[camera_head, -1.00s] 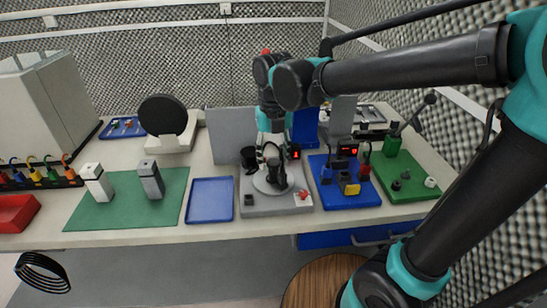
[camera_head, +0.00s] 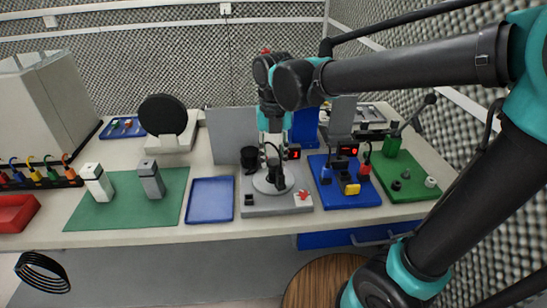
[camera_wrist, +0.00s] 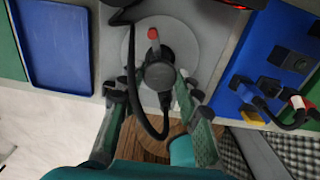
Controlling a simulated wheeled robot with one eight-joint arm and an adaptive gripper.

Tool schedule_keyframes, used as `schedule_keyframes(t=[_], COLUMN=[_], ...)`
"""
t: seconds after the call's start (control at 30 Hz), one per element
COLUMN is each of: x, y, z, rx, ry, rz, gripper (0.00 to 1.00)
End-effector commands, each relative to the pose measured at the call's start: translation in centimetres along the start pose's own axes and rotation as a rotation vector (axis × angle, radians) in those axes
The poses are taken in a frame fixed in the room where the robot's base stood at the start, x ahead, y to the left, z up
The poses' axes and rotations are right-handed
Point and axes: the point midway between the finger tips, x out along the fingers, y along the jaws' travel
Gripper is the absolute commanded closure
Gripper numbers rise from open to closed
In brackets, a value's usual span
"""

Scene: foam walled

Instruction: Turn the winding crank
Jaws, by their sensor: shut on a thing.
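The winding crank (camera_wrist: 160,76) is a dark round piece with a red-tipped part (camera_wrist: 153,34), over a pale disc (camera_wrist: 130,48) in the wrist view. In the head view the disc (camera_head: 264,185) lies on a grey base plate (camera_head: 270,208) near the table's front edge. My gripper (camera_wrist: 158,100) reaches down over it, one finger on each side, and is shut on the crank. The exact contact is partly hidden. A black cable loop crosses in front of the crank.
A blue tray (camera_head: 211,200) lies left of the base. A blue board (camera_head: 370,199) with plugs and a yellow block is close on the right, then a green board (camera_head: 405,165). A small red-lit display (camera_head: 294,154) stands behind. A grey upright panel (camera_head: 225,135) is at the back.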

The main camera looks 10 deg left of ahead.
Motion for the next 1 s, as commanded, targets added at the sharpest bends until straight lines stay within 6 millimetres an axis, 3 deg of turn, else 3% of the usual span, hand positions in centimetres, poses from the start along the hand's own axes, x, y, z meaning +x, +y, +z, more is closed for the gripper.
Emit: schedule_keyframes(t=[1.0], x=[-0.03], y=[0.01], z=[0.03], rx=[0.509], ry=[0.000], rz=[0.000], gripper=[0.95])
